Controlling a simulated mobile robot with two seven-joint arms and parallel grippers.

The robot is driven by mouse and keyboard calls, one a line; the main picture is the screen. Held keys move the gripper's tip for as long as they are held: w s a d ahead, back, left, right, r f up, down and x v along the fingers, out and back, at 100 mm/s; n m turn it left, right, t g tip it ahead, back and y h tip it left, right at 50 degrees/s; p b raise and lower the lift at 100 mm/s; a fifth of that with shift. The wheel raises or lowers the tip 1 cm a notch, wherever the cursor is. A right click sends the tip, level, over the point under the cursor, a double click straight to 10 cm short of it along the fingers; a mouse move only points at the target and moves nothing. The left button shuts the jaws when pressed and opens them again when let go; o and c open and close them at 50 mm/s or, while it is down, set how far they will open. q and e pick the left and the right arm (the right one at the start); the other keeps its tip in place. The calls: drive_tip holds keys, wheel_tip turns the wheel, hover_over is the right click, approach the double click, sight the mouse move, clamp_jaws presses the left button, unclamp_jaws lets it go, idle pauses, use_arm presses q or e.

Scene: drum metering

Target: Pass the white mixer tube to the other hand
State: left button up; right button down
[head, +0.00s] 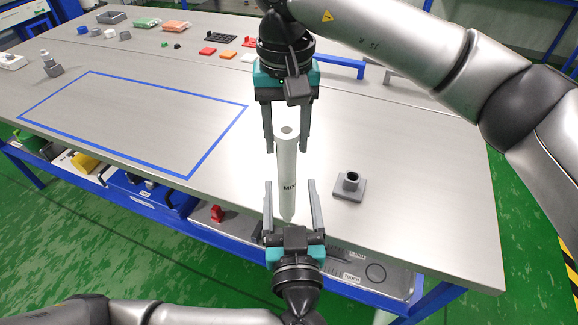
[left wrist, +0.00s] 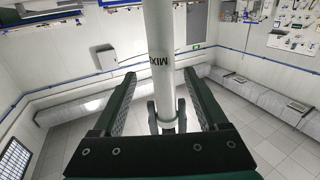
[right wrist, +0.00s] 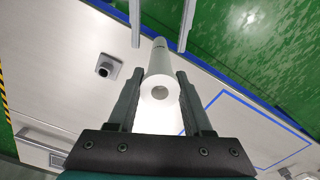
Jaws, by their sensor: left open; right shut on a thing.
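The white mixer tube (head: 287,172) is held upright above the table, with dark lettering on its side. My right gripper (head: 287,148) comes from above and is shut on its upper part; the tube's round top end (right wrist: 159,93) shows between the fingers in the right wrist view. My left gripper (head: 290,184) is below, pointing up, open, with its fingers either side of the tube's lower part. In the left wrist view the tube (left wrist: 163,60) passes between the open fingers, with a gap on each side.
A grey block with a round socket (head: 348,186) stands on the table to the right. A blue-outlined rectangle (head: 140,120) on the table is empty. Small orange, black and grey parts lie along the back left. A grey tray (head: 385,272) sits below the front edge.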

use_arm(q)
drive_tip(key=w, duration=0.5)
drive_tip(key=w+a, duration=0.1)
drive_tip(key=w, duration=0.1)
drive_tip(key=shift+w, duration=0.15)
drive_tip(key=shift+d, duration=0.1)
clamp_jaws()
use_arm(e)
drive_tip(key=shift+a, duration=0.1)
drive_tip(key=c, duration=0.6)
unclamp_jaws()
drive_tip(key=o, duration=0.4)
drive_tip(key=shift+c, duration=0.2)
drive_tip(key=shift+r, duration=0.15)
